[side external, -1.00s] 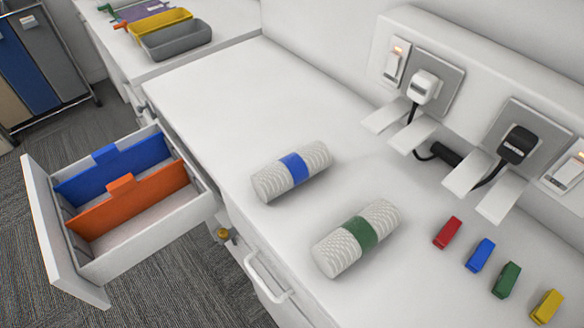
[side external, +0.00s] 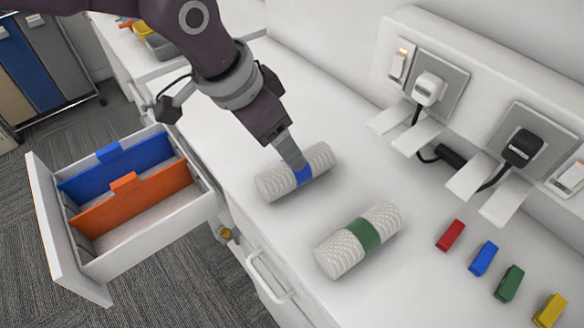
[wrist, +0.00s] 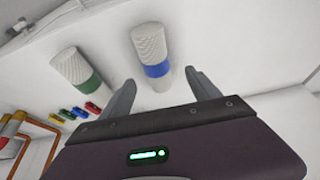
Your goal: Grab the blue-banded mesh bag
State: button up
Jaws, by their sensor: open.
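The blue-banded mesh bag (side external: 318,160) is a white, ribbed roll lying on the white counter, with a blue band around its middle. It also shows in the wrist view (wrist: 150,45), with its blue band (wrist: 157,70) close to the fingertips. My gripper (side external: 296,166) is pointed down at the blue band in the side view and hides part of it. In the wrist view my gripper (wrist: 160,76) is open, with one finger on each side of the bag. I cannot tell whether the fingers touch it.
A green-banded mesh bag (side external: 348,247) lies nearby, toward the front right. Several coloured clips (side external: 483,258) lie to the right. Plugs and cables (side external: 435,153) run along the back wall. An open drawer (side external: 95,271) with blue and orange dividers stands at left.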

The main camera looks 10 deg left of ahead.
jog(key=x, duration=0.8)
jog(key=shift+s+d+f, duration=0.25)
jog(key=shift+d+f, duration=0.05)
jog(key=c, duration=1.4)
